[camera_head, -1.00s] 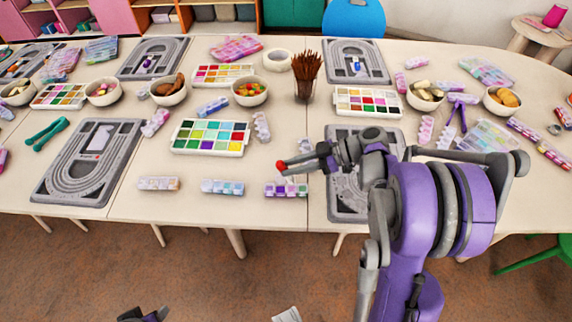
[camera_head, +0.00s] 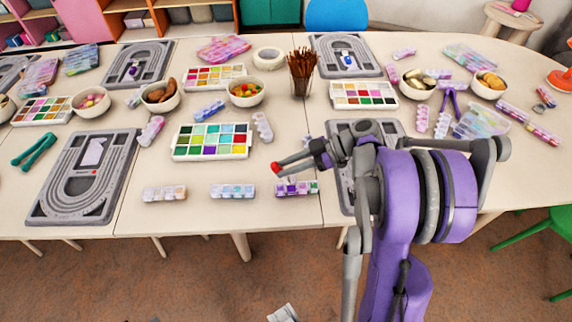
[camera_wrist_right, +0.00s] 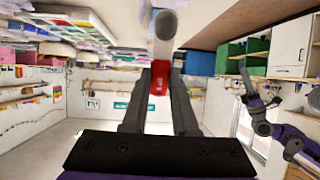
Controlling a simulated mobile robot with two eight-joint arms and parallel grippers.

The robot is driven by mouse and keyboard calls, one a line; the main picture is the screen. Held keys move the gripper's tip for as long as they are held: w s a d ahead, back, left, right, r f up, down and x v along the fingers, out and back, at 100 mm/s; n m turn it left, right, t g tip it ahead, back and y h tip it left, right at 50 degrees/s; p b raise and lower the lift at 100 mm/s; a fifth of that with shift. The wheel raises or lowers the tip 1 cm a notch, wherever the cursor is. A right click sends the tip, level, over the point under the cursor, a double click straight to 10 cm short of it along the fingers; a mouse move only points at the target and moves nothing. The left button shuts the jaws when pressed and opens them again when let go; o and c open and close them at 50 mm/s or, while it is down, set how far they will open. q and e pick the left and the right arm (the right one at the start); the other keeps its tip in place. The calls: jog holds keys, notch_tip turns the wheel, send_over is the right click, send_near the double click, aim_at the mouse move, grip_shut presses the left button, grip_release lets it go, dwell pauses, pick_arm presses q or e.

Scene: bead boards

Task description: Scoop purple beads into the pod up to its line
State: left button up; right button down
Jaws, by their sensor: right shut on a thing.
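My right gripper (camera_head: 296,163) reaches in over the front of the table. In the right wrist view its two fingers (camera_wrist_right: 160,85) are shut on a small red-and-grey tool, perhaps the scoop. The tool's red part (camera_head: 276,167) shows at the fingertips, just up and left of a clear box with purple beads (camera_head: 297,188). A grey rounded end (camera_wrist_right: 165,28) extends beyond the fingers. I cannot tell which container is the pod, and no fill line is readable. My left gripper (camera_wrist_right: 262,105) shows small in the right wrist view, jaws unclear.
Two more bead boxes (camera_head: 232,191) (camera_head: 165,194) stand along the front edge. A paint-like color tray (camera_head: 212,155) lies behind them. Grey bead boards lie left (camera_head: 60,208) and partly under my right arm (camera_head: 338,128). A brush cup (camera_head: 301,88) stands behind.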

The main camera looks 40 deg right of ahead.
jog(key=shift+w+a+g+h+p, duration=0.15)
jog(key=shift+a+g+h+p, duration=0.15)
jog(key=shift+h+p, duration=0.3)
jog(key=a+f+g+h+p, duration=0.1)
jog(key=h, duration=0.1)
jog(key=w+a+f+g+h+p, duration=0.1)
jog(key=h+p, duration=0.1)
jog(key=w+a+f+g+h+p, duration=0.1)
jog(key=a+g+h+p, duration=0.1)
jog(key=h, duration=0.1)
jog(key=shift+w+a+f, duration=0.1)
jog(key=shift+w, duration=0.15)
jog(key=shift+w+a+f+g+h, duration=0.2)
jog(key=shift+g+h, duration=0.2)
jog(key=shift+h, duration=0.2)
jog(key=shift+w+a+r+g+h+p, duration=0.1)
jog(key=shift+r+h+p, duration=0.1)
jog(key=shift+r+p, duration=0.25)
jog(key=shift+s+a+r+g+h+p, duration=0.1)
jog(key=shift+a+r+h+p, duration=0.15)
jog(key=shift+r, duration=0.45)
jog(key=shift+w+r+g+h+p, duration=0.1)
jog(key=shift+r+h+p, duration=0.05)
jog(key=shift+r+p, duration=0.35)
jog(key=shift+w, duration=0.1)
